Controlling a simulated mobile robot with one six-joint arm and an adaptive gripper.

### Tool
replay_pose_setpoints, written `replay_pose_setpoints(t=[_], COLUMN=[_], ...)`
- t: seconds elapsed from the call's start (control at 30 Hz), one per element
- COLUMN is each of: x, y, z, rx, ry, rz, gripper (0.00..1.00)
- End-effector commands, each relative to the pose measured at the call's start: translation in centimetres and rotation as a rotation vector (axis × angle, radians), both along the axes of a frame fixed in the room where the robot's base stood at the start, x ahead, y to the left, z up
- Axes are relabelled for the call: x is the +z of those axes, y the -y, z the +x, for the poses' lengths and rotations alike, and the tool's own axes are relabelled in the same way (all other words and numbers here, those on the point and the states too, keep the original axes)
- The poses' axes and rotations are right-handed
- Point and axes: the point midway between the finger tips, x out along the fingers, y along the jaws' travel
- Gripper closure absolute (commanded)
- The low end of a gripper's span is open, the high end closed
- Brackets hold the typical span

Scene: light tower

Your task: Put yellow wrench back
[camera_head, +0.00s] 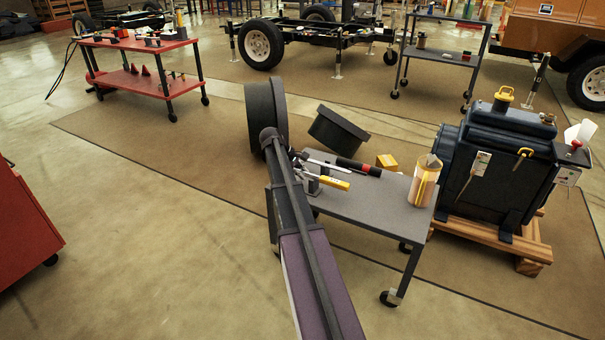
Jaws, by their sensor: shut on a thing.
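The yellow wrench (336,184) shows its yellow part just above the left end of the grey cart top (370,205). My gripper (316,181) is at the wrench's left end and is shut on it. My arm hides part of the gripper and the near left side of the cart. Whether the wrench touches the cart top is too small to tell.
On the cart are a black cylinder with a red band (358,167), a small yellow box (387,162) and a tan-yellow container (425,182). A dark engine-like unit (500,170) stands on a wooden pallet (490,238) at right. A red cart (140,85) stands back left.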

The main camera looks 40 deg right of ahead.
Motion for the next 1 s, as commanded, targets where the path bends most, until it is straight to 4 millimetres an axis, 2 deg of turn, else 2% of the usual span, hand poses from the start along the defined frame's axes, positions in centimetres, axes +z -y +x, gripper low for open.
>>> replay_pose_setpoints(t=[0.27,0.3,0.43,1.0], x=[-0.84,-0.82,-0.73,-0.3], y=[0.02,0.02,0.01,-0.01], z=[-0.01,0.0,0.0,0.0], rx=[0.0,0.0,0.0,0.0], ry=[-0.001,-0.001,-0.001,0.0], rz=[-0.001,-0.001,0.0,0.0], gripper=[1.0,0.75,0.38,0.38])
